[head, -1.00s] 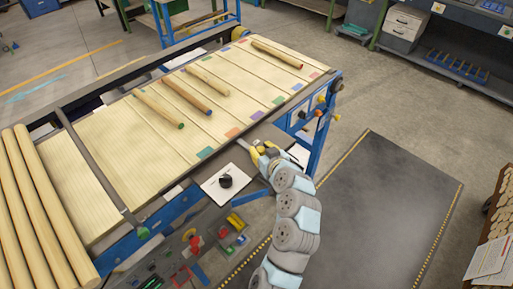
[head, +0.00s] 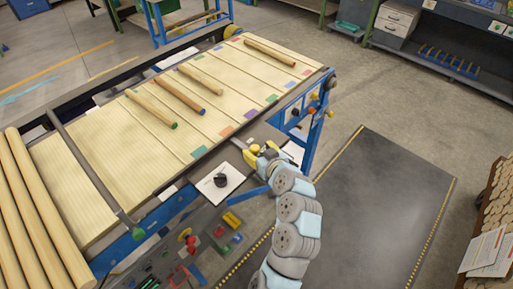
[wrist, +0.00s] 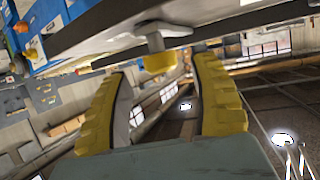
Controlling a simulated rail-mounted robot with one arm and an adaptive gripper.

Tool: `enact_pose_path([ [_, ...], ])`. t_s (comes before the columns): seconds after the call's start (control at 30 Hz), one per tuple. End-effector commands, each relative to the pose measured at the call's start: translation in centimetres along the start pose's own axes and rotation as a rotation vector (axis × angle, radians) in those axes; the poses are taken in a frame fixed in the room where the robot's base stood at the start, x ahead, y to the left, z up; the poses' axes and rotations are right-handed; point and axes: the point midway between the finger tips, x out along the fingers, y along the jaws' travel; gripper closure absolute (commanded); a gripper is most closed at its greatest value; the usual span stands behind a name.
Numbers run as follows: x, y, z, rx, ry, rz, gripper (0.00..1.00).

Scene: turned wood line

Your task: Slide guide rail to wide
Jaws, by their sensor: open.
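In the wrist view, a grey rail-like beam (wrist: 100,45) crosses the top, with a yellow knob (wrist: 158,62) hanging from it on a short stem. I take this beam for the guide rail, but cannot be sure. My gripper (wrist: 163,72) is open, with one yellow finger on each side of the knob; I cannot tell whether either touches it. In the head view, my gripper (head: 250,154) is at the near edge of the slatted wooden bed (head: 100,145), beside a dark edge strip (head: 215,160). The knob is not clear in that view.
Several turned rods (head: 180,95) lie on the bed near coloured markers. A dial on a white plate (head: 220,180) is left of my gripper. A blue post frame (head: 318,115) with knobs stands to its right. A dark floor mat (head: 370,215) is clear.

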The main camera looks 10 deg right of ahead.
Motion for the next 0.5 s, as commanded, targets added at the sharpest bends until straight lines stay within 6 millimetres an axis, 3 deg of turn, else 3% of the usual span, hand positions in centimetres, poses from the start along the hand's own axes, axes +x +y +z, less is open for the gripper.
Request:
enact_pose_path([
  [0.5,-7.2,0.1,0.1,0.001,0.001,0.004,0.38],
])
